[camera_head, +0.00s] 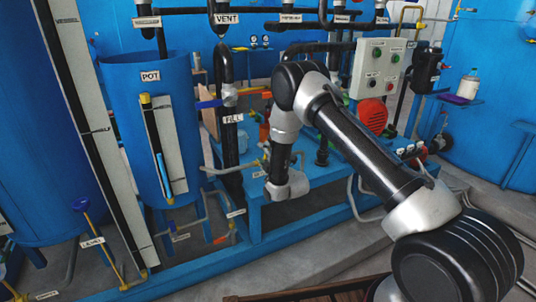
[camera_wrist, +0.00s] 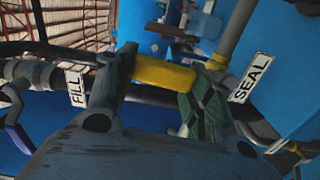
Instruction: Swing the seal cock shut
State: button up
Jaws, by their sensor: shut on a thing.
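In the wrist view, the yellow handle (camera_wrist: 165,73) of a cock lies crosswise between the two fingers of my gripper (camera_wrist: 158,80), which is shut on it. A white SEAL label (camera_wrist: 250,77) is on the pipework just to the right of the handle. A small yellow fitting (camera_wrist: 218,60) shows beyond the handle's right end. The cock's body is largely hidden by the fingers, so its exact angle cannot be told. In the head view, my arm bends down among the pipes; the fingers and the handle are not clearly visible there.
A FILL label (camera_wrist: 75,88) and a valve with a purple lever (camera_wrist: 18,135) are at the left in the wrist view. In the head view, a blue POT tank (camera_head: 120,110) stands left of my arm, and a control box (camera_head: 380,68) behind it. Pipes crowd the area.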

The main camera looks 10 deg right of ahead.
jog(key=shift+s+a+f+n, duration=0.1)
jog(key=shift+a+n, duration=0.2)
jog(key=shift+n, duration=0.1)
jog(key=shift+a, duration=0.1)
jog(key=o, duration=1.5)
jog(key=v, duration=1.2)
